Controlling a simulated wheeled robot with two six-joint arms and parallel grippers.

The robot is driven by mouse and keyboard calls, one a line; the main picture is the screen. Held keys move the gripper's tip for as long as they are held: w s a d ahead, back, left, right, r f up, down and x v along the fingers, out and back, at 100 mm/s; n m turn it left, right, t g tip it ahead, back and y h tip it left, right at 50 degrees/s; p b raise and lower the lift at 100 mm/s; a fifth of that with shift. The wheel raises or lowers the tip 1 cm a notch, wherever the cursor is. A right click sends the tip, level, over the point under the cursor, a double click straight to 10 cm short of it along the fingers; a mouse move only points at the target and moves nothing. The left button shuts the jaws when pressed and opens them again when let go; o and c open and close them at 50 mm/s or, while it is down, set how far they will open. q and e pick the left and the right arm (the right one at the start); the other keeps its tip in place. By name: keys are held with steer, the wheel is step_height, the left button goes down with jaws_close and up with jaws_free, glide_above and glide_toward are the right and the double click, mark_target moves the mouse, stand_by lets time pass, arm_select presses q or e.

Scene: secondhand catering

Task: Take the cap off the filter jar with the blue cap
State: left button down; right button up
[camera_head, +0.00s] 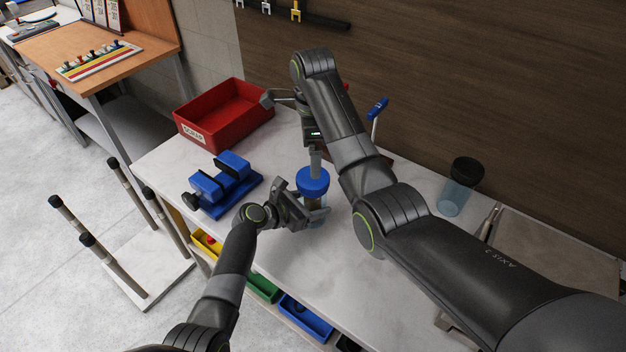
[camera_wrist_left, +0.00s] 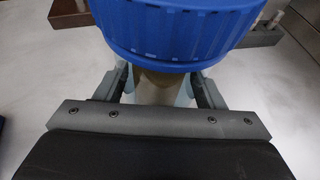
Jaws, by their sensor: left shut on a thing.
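The filter jar stands on the pale worktop with its blue cap (camera_head: 313,181) on top. The cap also fills the upper part of the left wrist view (camera_wrist_left: 180,28). My left gripper (camera_head: 312,212) is shut on the jar body below the cap. A finger shows on each side of the body in the wrist view (camera_wrist_left: 162,88). My right gripper (camera_head: 316,160) points down just above the cap. Its fingers are seen edge-on, so I cannot tell whether they are open or touch the cap.
A blue vise (camera_head: 226,184) and a red bin (camera_head: 190,130) stand left of the jar. A blue-handled tool (camera_head: 378,107) stands behind my right arm. A jar with a black lid (camera_head: 466,170) and a grey tray (camera_head: 550,250) are at the right. Worktop in front is clear.

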steer(key=m, duration=0.3)
steer(key=shift+m, duration=0.4)
steer(key=m, duration=0.4)
steer(key=shift+f, duration=4)
